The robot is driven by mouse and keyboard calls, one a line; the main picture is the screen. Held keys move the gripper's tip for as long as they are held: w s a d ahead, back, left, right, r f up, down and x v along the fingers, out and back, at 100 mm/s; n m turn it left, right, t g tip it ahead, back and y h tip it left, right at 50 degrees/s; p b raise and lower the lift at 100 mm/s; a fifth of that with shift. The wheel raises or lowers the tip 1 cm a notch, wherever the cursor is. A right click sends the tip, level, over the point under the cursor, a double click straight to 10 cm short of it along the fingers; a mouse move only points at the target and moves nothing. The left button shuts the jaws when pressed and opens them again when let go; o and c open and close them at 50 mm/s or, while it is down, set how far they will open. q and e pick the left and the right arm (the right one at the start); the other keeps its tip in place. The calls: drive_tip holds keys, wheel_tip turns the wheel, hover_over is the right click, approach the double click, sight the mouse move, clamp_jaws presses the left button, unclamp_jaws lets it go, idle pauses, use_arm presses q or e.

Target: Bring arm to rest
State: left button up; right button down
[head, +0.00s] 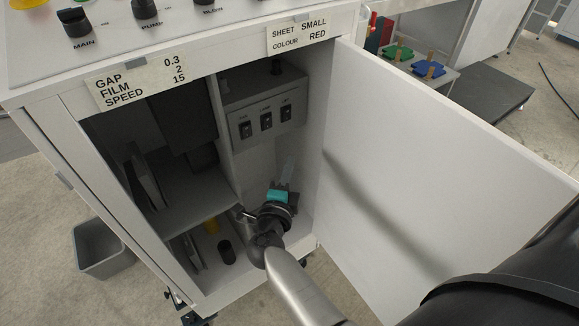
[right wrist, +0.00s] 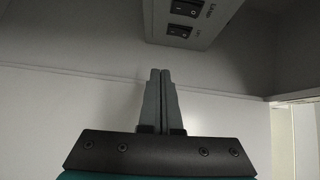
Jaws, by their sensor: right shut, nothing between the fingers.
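My right gripper (head: 287,172) is inside the open white cabinet (head: 334,13), in its right compartment, below the grey switch panel (head: 265,122). In the right wrist view its two fingers (right wrist: 159,100) are together with nothing between them. They point toward a pale inner wall. The switch panel also shows at the top of the right wrist view (right wrist: 190,18), above the fingertips and apart from them. My right arm reaches in past the open door (head: 440,170). My left gripper is not in view.
The open door stands to the right of my arm. A shelf (head: 180,195) and a divider bound the left compartment. A grey bin (head: 98,250) is on the floor at left.

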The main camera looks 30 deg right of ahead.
drive_tip(key=s+a+f+n+g+y, duration=0.1)
drive_tip(key=s+a+f+n+y, duration=0.3)
drive_tip(key=f+n, duration=0.3)
drive_tip(key=s+a+f+n+y, duration=0.35)
drive_tip(key=f+n, duration=0.25)
drive_tip(key=f, duration=0.3)
drive_tip(key=s+a+f+n+g+y, duration=0.1)
drive_tip(key=s+a+f+n+y, duration=0.25)
drive_tip(key=f+n, duration=0.4)
drive_tip(key=s+d+f+n+g, duration=0.2)
drive_tip(key=s+f, duration=0.3)
drive_tip(key=s, duration=0.5)
drive_tip(key=s+d+f+n+g, duration=0.2)
drive_tip(key=s+f+g, duration=0.3)
drive_tip(key=s, duration=0.5)
drive_tip(key=s+d+f+n+g, duration=0.2)
drive_tip(key=s+f, duration=0.3)
drive_tip(key=s, duration=0.5)
drive_tip(key=shift+s+f+n+g, duration=0.2)
drive_tip(key=shift+s+n+g, duration=0.1)
drive_tip(key=shift+n+g, duration=0.5)
